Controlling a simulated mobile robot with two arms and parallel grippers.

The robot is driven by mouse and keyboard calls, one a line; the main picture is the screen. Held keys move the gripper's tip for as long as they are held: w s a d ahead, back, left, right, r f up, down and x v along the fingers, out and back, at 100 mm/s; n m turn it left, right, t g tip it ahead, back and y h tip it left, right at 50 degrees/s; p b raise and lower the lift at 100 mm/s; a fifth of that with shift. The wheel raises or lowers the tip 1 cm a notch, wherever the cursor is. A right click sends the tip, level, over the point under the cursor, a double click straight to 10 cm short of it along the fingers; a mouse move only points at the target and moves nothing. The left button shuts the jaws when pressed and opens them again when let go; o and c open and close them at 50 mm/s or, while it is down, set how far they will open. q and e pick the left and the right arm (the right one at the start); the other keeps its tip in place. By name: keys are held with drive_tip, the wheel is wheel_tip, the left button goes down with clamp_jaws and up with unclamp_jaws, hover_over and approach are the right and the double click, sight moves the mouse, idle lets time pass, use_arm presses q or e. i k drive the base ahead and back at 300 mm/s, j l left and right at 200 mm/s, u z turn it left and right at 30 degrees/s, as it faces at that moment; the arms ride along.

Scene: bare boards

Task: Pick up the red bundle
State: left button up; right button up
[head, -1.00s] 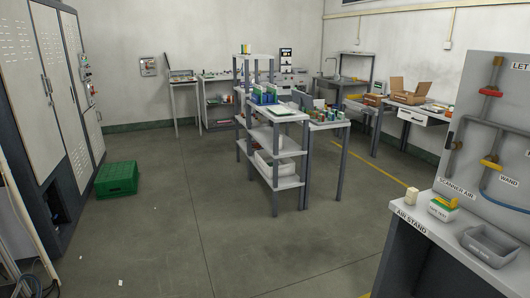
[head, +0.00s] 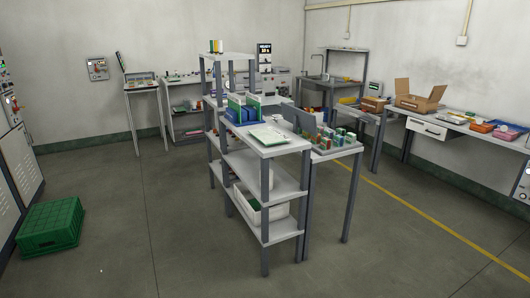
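I cannot make out a red bundle for certain in the head view. Small reddish items show in a holder of mixed parts (head: 335,138) on the table behind the shelf unit, too small to identify. A red-orange tray (head: 506,133) sits on the far right bench. Neither of my grippers is in view.
A grey shelf unit (head: 262,172) stands mid-room, with blue bins (head: 242,114) on top and a white bin (head: 262,208) below. A green crate (head: 50,227) is on the floor at left. Benches line the back and right walls. Floor (head: 130,215) between crate and shelves is clear.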

sight(326, 142)
drive_tip(key=i+j+z, duration=0.1)
drive_tip(key=i+z, duration=0.15)
drive_tip(key=i, duration=0.15)
drive_tip(key=i+j+z, duration=0.5)
drive_tip(key=i, duration=0.25)
